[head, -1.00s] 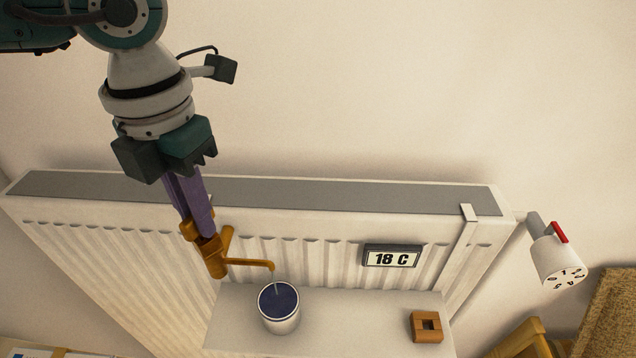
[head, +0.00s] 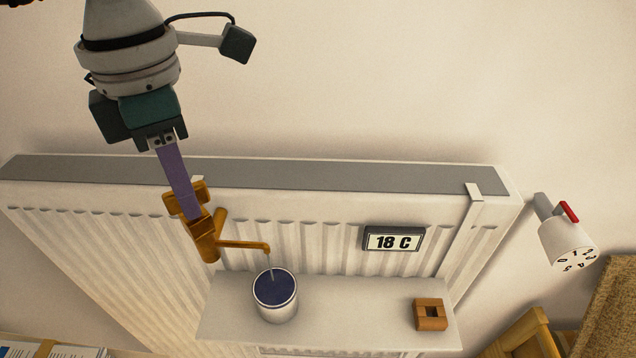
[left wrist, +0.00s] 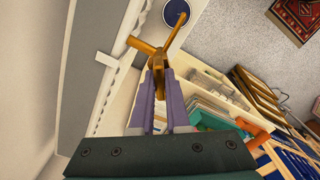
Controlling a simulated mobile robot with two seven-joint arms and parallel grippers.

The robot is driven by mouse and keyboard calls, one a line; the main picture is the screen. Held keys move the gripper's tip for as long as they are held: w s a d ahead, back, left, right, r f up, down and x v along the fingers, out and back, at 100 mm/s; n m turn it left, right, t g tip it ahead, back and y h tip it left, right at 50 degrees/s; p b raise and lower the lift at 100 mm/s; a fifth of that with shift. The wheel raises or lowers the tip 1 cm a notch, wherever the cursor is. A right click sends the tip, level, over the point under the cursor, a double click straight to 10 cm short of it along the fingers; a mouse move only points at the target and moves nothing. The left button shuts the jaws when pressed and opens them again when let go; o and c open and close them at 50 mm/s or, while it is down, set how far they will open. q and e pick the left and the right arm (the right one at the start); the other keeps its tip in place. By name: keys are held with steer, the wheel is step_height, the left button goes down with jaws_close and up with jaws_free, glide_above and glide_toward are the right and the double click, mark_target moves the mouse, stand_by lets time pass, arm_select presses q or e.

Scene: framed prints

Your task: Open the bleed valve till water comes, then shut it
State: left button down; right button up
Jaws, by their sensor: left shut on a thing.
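The orange-brown bleed valve (head: 204,240) sits at the front of the white radiator, its thin spout (head: 243,245) pointing right. A thin stream of water runs from the spout tip into a white cup (head: 277,308) on the shelf below. The cup holds dark blue water. My left gripper (head: 190,208), with purple fingers, comes down from above and is shut on the valve's handle (head: 185,197). In the left wrist view the fingers (left wrist: 160,75) meet at the valve, with the cup (left wrist: 178,12) just beyond. My right gripper is not in view.
A wooden block (head: 431,314) stands on the right of the pale shelf (head: 350,310). A white dial knob (head: 567,243) with a red tab is at the right. The wall above is clear.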

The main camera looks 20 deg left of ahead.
arm_select(q)
steer(key=m+b, duration=0.2)
steer(key=m, duration=0.2)
steer(key=shift+f, duration=0.1)
steer(key=shift+m+b, duration=0.3)
steer(key=shift+m, duration=0.5)
steer(key=c, duration=0.8)
jaws_free()
steer(key=shift+r, duration=0.25)
step_height(320, 180, up, 8)
steer(key=shift+r+b, duration=0.2)
steer(key=shift+b, duration=0.85)
steer(key=shift+r, duration=0.65)
